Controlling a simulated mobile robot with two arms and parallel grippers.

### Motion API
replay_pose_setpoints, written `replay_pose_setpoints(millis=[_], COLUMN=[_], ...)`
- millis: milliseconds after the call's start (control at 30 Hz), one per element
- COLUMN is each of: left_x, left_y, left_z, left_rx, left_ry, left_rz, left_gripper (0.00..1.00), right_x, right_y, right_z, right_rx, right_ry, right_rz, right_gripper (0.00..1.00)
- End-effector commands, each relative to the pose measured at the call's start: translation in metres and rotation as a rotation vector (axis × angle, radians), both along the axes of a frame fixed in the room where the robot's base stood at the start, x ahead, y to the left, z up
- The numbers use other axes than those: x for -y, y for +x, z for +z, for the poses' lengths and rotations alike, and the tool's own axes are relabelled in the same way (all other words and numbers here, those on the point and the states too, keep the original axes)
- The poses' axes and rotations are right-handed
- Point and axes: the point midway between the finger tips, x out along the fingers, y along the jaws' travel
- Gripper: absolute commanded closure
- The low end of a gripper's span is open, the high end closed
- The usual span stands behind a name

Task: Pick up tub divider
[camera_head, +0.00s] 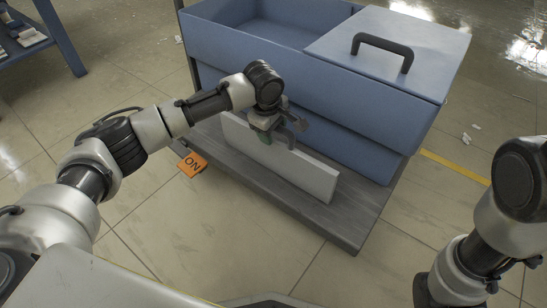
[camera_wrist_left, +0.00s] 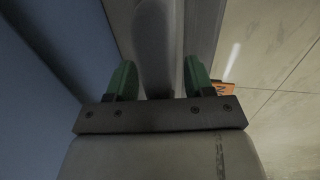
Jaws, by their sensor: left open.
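The tub divider (camera_head: 305,171) is a pale grey flat panel standing on its long edge on a dark platform in front of the blue tub. My left gripper (camera_head: 274,133) is over the panel's upper edge, nearer its left part. In the left wrist view the green fingers of the left gripper (camera_wrist_left: 160,78) are apart, with the grey divider (camera_wrist_left: 153,40) between them. A gap shows beside the right finger; contact on the left side is unclear. My right arm enters at the right, but its gripper is out of frame.
The blue tub (camera_head: 270,70) has a lid (camera_head: 440,50) with a black handle (camera_head: 383,46) over its right part. The dark platform (camera_head: 340,228) extends in front. An orange tag (camera_head: 192,163) marked "ON" lies left of the platform. Blue shelving (camera_head: 62,40) stands far left.

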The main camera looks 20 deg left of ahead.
Motion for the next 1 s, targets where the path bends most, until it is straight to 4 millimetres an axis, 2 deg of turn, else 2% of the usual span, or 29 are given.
replay_pose_setpoints(millis=[200, 500, 567, 1000], left_x=[0.0001, 0.0, -0.0001, 0.0], left_y=[0.0003, 0.0002, 0.0001, 0.0005], left_z=[0.0006, 0.0005, 0.0005, 0.0028], left_rx=[0.001, 0.0, 0.0, 0.002], left_ry=[0.0, 0.0, 0.0, -0.001], left_rz=[0.0, 0.0, 0.0, 0.0], left_gripper=[0.47, 0.93, 1.0, 1.0], right_x=[-0.0001, 0.0, -0.0001, -0.0001], right_y=[-0.0005, -0.0005, -0.0005, -0.0005], right_z=[0.001, 0.0008, 0.0008, 0.0022], right_rx=[0.001, 0.001, 0.002, 0.002], right_ry=[0.0, -0.001, 0.0, 0.0], right_rz=[0.0, 0.0, 0.0, 0.0], right_gripper=[0.57, 0.57, 0.57, 0.57])
